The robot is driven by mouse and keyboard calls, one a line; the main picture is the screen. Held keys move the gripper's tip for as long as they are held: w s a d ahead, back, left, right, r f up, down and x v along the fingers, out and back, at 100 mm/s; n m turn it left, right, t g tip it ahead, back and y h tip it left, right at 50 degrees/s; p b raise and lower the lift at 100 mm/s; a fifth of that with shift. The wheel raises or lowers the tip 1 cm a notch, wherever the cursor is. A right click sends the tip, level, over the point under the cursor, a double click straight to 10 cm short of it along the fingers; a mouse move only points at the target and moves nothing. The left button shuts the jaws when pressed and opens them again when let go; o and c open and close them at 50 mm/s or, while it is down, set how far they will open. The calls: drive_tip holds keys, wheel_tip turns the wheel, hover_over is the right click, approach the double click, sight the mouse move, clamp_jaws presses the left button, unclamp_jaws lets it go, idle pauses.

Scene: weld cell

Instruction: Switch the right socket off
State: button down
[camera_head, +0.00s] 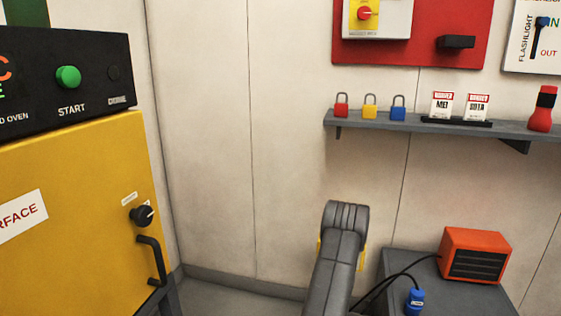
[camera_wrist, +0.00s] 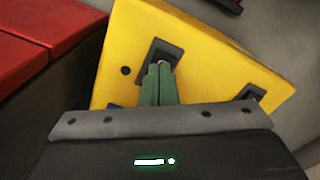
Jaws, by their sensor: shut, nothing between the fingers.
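A yellow box (camera_wrist: 205,45), tilted in the wrist view, carries a dark switch-like fitting (camera_wrist: 150,75) and a second dark fitting (camera_wrist: 250,95) at its right edge. I cannot tell which of these belongs to the right socket, or their on or off positions. My gripper (camera_wrist: 163,66) is shut and empty, its green fingertips over the first fitting; whether they touch it is unclear. In the head view only slivers of a yellow thing (camera_head: 362,258) show beside my arm, which hides the rest and my gripper.
A grey bench (camera_head: 455,298) at the lower right holds an orange heater (camera_head: 472,256) and a blue plug (camera_head: 415,300) with black cables. A shelf (camera_head: 430,127) with padlocks and tags is above. A yellow oven (camera_head: 70,210) stands at the left. Clear floor lies between.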

drive_tip(key=shift+r, duration=0.1)
drive_tip(key=shift+r+p, duration=1.8)
drive_tip(key=shift+r, duration=1.55)
